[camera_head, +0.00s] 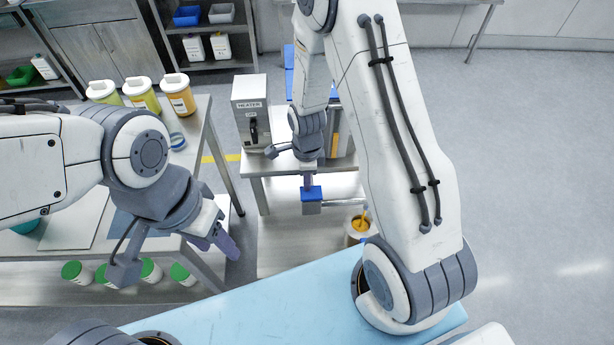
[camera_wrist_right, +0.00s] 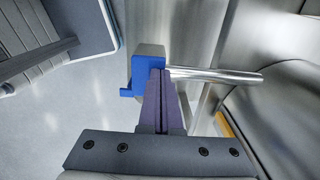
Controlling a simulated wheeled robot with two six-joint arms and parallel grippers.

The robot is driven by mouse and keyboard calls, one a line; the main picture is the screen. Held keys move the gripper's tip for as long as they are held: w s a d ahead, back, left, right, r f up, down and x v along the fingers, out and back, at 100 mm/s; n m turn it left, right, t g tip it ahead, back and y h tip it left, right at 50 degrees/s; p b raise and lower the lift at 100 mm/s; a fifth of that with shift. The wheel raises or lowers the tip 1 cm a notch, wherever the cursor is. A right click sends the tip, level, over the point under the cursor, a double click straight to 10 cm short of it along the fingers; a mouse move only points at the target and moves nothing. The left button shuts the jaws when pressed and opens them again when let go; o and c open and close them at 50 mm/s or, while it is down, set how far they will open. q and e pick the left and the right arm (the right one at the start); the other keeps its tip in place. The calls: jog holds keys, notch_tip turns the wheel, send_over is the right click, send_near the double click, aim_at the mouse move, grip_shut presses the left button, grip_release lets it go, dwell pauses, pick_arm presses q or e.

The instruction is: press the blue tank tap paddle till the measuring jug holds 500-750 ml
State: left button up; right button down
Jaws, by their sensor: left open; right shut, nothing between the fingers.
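The blue tap paddle (camera_head: 311,194) is at the front of the steel bench, directly below my right gripper (camera_head: 308,180). In the right wrist view, the shut, empty fingers (camera_wrist_right: 161,75) overlap the blue paddle (camera_wrist_right: 139,78) at its right side; they look close to it, but contact is unclear. A metal pipe (camera_wrist_right: 215,74) runs right from the tap. A pale round container (camera_head: 357,238) with orange inside stands low to the right, partly hidden by my right arm. I cannot tell whether it is the measuring jug or read any level. My left gripper (camera_head: 220,238) is open and empty.
A heater box (camera_head: 250,110) stands on the steel bench. Several yellow and orange lidded jars (camera_head: 178,95) stand on the left table, with green-lidded jars (camera_head: 150,270) on its lower shelf. A light-blue surface (camera_head: 270,305) lies in front. Floor at right is clear.

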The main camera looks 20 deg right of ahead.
jog(key=shift+s+f, duration=0.2)
jog(key=shift+s, duration=0.05)
jog(key=shift+r+p, duration=0.6)
jog(key=r+p, duration=0.2)
jog(key=r, duration=0.2)
jog(key=shift+w+r+p, duration=0.1)
jog(key=shift+w+p, duration=0.1)
jog(key=shift+p, duration=0.15)
notch_tip(320, 180, up, 9)
jog(key=b, duration=0.1)
dwell(0.6)
jog(key=s+a+r+n, duration=0.3)
jog(key=s+n, duration=0.3)
jog(key=n, duration=0.3)
jog(key=s+a+r+n, duration=0.4)
jog(key=s+n, duration=0.3)
jog(key=n, duration=0.3)
jog(key=s+a+r+n+y, duration=0.1)
jog(key=s+a+r+n, duration=0.2)
jog(key=s+a+n, duration=0.2)
jog(key=s+n, duration=0.2)
jog(key=n, duration=0.2)
jog(key=shift+a+r+n, duration=0.3)
jog(key=shift+a, duration=0.05)
